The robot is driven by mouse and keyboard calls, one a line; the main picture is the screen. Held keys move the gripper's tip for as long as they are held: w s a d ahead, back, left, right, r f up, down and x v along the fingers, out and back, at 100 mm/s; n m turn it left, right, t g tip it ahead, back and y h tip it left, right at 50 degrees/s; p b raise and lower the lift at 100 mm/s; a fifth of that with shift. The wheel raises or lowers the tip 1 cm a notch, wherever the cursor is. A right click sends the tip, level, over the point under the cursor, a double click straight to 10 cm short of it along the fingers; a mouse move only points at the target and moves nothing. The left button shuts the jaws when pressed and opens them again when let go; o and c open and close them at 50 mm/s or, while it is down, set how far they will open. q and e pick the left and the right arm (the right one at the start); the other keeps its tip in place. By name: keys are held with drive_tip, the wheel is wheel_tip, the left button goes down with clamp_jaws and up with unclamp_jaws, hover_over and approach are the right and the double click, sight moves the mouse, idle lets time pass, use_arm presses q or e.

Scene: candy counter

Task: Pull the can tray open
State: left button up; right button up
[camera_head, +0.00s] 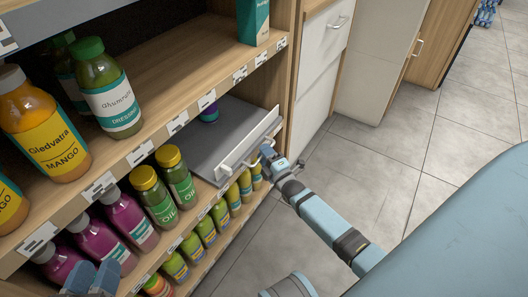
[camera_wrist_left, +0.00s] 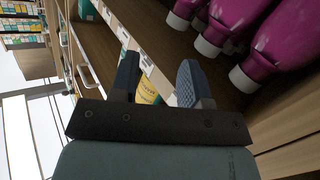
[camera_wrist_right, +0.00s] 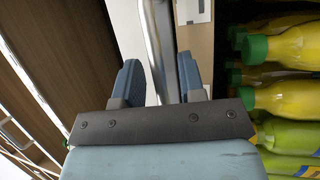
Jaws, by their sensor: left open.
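The can tray (camera_head: 222,127) is a grey sliding tray with a pale front panel and a bar handle, set in the middle shelf in the head view. A dark can with a purple band (camera_head: 209,112) stands at its back left. My right gripper (camera_head: 268,152) is at the handle. In the right wrist view its fingers are apart, with the metal handle bar (camera_wrist_right: 157,45) between them; a gap shows on the left side of the bar. My left gripper (camera_head: 93,279) is open and empty, low in front of the purple bottles (camera_wrist_left: 215,28), away from the tray.
Oil bottles (camera_head: 158,195) and purple bottles (camera_head: 130,216) stand left of the tray. Yellow-green bottles (camera_head: 207,231) line the shelf below. A mango bottle (camera_head: 40,125) and a dressing bottle (camera_head: 108,90) stand above left. The tiled floor (camera_head: 370,160) right of the shelf is clear.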

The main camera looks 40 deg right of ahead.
clamp_jaws()
use_arm(q)
wheel_tip(320, 180, up, 9)
drive_tip(key=a+t+p, duration=0.1)
drive_tip(key=t+p, duration=0.2)
drive_tip(key=p, duration=0.4)
drive_tip(key=shift+n+t, duration=0.3)
drive_tip(key=shift+n, duration=0.1)
use_arm(e)
drive_tip(key=s+d, duration=0.3)
drive_tip(key=s, duration=0.4)
drive_tip(key=s+d, duration=0.3)
drive_tip(key=s, duration=0.5)
use_arm(q)
drive_tip(key=shift+s, duration=0.1)
use_arm(e)
drive_tip(key=shift+d, duration=0.1)
